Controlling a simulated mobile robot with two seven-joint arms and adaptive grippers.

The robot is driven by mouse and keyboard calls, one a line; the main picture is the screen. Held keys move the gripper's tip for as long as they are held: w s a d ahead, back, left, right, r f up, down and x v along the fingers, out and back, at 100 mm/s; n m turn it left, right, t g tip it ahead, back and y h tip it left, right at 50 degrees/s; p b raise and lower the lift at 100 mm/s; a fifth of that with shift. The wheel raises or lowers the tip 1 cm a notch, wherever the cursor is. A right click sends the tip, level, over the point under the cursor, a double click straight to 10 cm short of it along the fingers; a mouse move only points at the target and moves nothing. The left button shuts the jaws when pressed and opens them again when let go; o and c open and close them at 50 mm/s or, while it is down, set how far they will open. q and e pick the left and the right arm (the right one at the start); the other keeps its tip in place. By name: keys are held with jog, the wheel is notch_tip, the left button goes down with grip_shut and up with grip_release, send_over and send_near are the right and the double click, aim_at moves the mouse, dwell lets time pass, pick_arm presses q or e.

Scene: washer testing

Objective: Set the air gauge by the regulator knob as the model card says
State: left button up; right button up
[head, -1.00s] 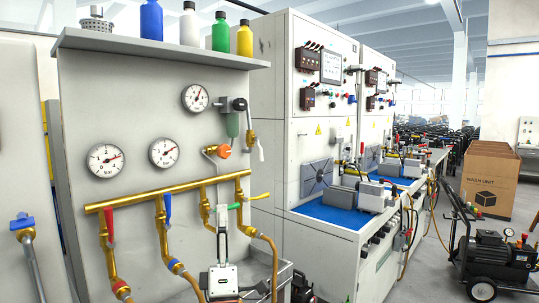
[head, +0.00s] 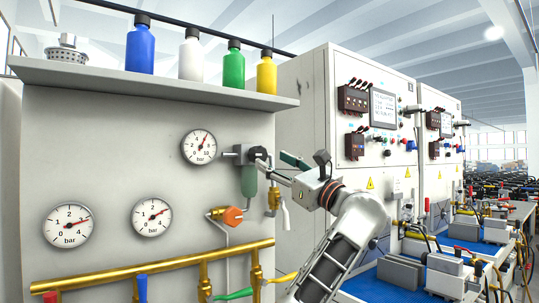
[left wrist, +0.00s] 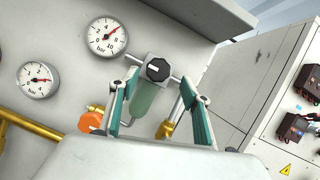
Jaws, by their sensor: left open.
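The regulator has a black knob (head: 258,154) and a green bowl (head: 249,181) under it, on the grey panel. My left gripper (head: 278,167) is at the regulator's right side, its fingers spread towards the knob. In the left wrist view the knob (left wrist: 158,68) appears between the open fingertips (left wrist: 158,82), with no clear contact. The air gauge (head: 199,147) is the upper dial, marked to 10 bar, left of the regulator. Its needle points up and right; the exact value is too small to read. It also shows in the left wrist view (left wrist: 108,36). I cannot make out a model card. My right gripper is out of view.
Two lower gauges (head: 69,226) (head: 151,217) sit above a brass manifold (head: 180,266). An orange cap (head: 232,216) and a brass valve (head: 273,200) are close below the regulator. A shelf (head: 150,80) with bottles is above. A cabinet with a text screen (head: 383,108) is right.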

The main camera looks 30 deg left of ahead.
aim_at(261, 154)
pick_arm(q)
jog(key=x, duration=0.5)
jog(key=shift+s+a+r+p, duration=0.15)
jog(key=shift+s+a+p, duration=0.05)
jog(key=shift+p, duration=0.2)
jog(key=shift+x, duration=0.8)
jog(key=shift+w, duration=0.15)
jog(key=shift+c, duration=0.3)
jog(key=c, duration=1)
